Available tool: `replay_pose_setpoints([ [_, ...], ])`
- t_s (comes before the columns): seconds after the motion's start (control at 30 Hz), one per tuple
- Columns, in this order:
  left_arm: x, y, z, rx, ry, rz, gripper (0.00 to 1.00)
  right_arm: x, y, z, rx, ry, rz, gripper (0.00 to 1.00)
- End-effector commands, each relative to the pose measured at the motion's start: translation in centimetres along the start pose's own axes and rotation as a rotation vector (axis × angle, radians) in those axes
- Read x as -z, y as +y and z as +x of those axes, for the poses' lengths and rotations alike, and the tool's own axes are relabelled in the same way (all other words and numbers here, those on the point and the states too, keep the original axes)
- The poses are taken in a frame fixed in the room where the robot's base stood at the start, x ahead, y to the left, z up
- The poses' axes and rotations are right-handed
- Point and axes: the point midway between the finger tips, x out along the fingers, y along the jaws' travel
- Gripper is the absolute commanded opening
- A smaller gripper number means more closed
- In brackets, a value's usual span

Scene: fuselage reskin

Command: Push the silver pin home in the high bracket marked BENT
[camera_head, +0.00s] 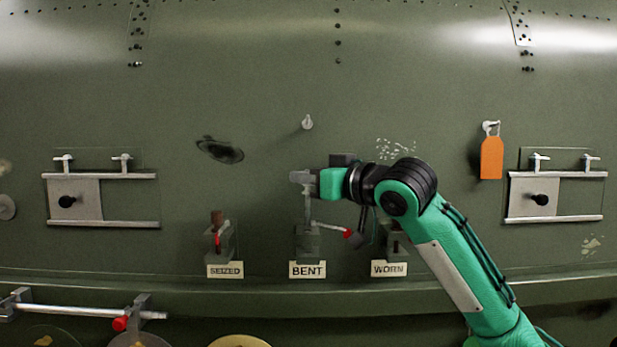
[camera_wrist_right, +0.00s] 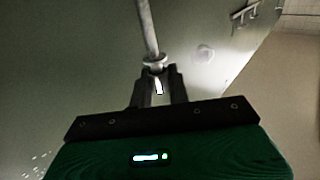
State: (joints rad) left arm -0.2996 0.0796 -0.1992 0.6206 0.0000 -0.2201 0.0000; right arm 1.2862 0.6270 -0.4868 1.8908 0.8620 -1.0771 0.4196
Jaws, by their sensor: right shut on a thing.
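The bracket marked BENT (camera_head: 307,246) stands on the green fuselage skin, above its white label (camera_head: 307,271). The silver pin (camera_head: 308,208) stands upright over the bracket, with its lower end at or in the bracket's top; I cannot tell how deep. My right gripper (camera_head: 303,178) is shut on the pin's upper end. In the right wrist view, the fingers (camera_wrist_right: 159,88) close just by the pin's collar, and the shaft (camera_wrist_right: 147,28) runs away from them. My left gripper is not in view.
A red-tipped lever (camera_head: 329,227) sticks out right of the BENT bracket. The SEIZED bracket (camera_head: 219,243) stands to the left, and the WORN bracket (camera_head: 396,243) stands to the right, partly behind my arm. An orange tag (camera_head: 491,158) hangs farther right.

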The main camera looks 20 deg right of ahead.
Motion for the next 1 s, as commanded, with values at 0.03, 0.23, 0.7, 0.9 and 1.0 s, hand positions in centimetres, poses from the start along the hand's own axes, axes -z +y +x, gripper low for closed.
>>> replay_pose_setpoints([
  [0.03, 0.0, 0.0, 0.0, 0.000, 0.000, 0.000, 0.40, 0.0, 0.0, 0.0, 0.000, 0.000, 0.000, 0.00],
  [0.23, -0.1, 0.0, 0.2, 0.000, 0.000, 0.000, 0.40, -0.3, 0.0, 0.0, 0.000, 0.000, 0.000, 0.00],
  [0.7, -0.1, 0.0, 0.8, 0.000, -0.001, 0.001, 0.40, -1.3, 0.0, 0.0, 0.000, 0.000, 0.000, 0.00],
  [0.9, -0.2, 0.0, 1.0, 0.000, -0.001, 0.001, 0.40, -1.7, 0.0, 0.0, 0.000, 0.001, -0.001, 0.00],
  [1.0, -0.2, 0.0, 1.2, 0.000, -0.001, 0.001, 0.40, -1.9, 0.0, 0.0, 0.000, 0.001, -0.001, 0.00],
])
